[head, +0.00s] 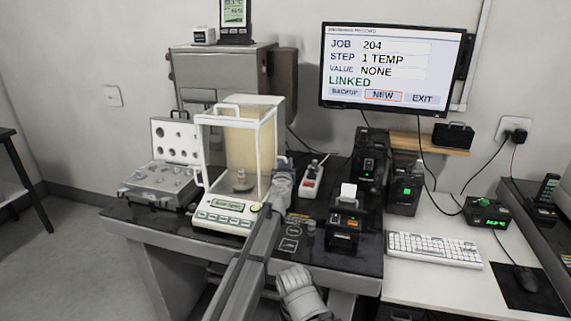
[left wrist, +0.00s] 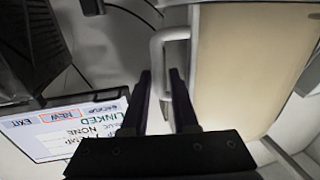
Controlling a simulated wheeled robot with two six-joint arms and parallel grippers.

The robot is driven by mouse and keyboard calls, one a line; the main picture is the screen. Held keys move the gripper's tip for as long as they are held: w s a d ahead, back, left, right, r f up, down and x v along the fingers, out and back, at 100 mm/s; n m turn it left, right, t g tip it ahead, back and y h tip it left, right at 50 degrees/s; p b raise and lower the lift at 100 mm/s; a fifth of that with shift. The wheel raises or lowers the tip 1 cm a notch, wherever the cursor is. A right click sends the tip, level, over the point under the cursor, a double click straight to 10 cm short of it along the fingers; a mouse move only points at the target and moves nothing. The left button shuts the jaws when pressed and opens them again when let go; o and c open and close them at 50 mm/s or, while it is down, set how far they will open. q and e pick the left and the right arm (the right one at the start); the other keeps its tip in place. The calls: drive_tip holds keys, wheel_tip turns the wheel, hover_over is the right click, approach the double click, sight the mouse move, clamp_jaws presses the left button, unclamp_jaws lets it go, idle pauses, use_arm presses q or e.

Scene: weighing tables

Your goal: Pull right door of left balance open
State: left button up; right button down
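The left balance (head: 208,214) is a white instrument with a glass draft shield in a white frame, on the dark table. A small metal weight (head: 240,180) stands inside it. My left gripper (head: 283,164) is at the shield's right side, where its arm and hand hide part of the right door. In the left wrist view, the white door handle (left wrist: 155,55) runs between the two dark fingers of my left gripper (left wrist: 161,76). The fingers are apart, with room beside the bar. The door looks shut, but its edge is partly hidden. My right gripper does not show.
An open weight case (head: 155,183) lies left of the balance. A red-and-white device (head: 312,180) and a small printer (head: 345,220) stand to the right. A monitor (head: 390,65) hangs behind; a keyboard (head: 435,250) lies on the white table at right.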

use_arm(q)
drive_tip(key=s, duration=0.7)
drive_tip(key=shift+s+a, duration=0.35)
drive_tip(key=shift+a, duration=0.1)
drive_tip(key=shift+s+f, duration=0.1)
